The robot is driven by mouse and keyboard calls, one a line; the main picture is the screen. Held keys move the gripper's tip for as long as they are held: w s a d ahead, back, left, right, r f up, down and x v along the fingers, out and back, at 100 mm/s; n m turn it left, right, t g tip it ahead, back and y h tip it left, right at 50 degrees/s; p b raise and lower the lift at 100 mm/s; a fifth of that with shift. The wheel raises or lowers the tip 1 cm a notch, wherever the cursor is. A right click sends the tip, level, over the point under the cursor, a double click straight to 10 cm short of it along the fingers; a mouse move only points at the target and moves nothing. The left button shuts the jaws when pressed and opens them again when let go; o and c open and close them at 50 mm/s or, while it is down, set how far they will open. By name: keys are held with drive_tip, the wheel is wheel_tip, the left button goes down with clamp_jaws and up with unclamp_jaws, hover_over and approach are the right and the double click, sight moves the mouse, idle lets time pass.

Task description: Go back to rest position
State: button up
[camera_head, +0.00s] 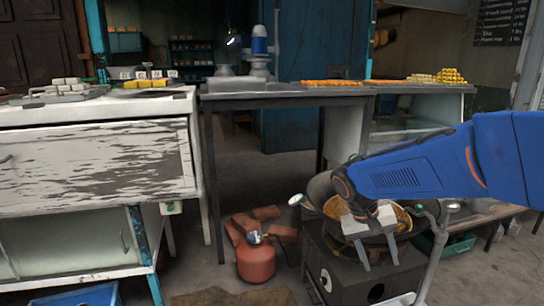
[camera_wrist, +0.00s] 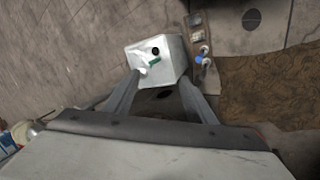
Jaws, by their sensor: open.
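My gripper (camera_head: 380,265) is at the end of my blue arm, which reaches in from the right. Its two fingers point down and are apart, with nothing seen held between them. In the head view it is in front of a round pan (camera_head: 408,222) on a dark box-shaped stove (camera_head: 340,262), and it hides part of both. I cannot tell whether it touches them. In the wrist view the open fingers (camera_wrist: 160,84) frame a pale box-like thing (camera_wrist: 172,48) with a green mark, which I cannot identify.
A red gas cylinder (camera_head: 256,264) and loose bricks (camera_head: 246,224) are on the floor left of the stove. A worn white cabinet (camera_head: 95,165) stands at the left. A long counter (camera_head: 290,91) with orange and yellow pieces runs behind. Floor under the counter is partly clear.

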drive_tip(key=s+r+n+t+y, duration=0.2)
drive_tip(key=s+t+y, duration=0.2)
drive_tip(key=s, duration=1.5)
drive_tip(key=shift+r+t+y, duration=0.2)
drive_tip(key=shift+t+y, duration=0.1)
drive_tip(key=shift+t, duration=0.4)
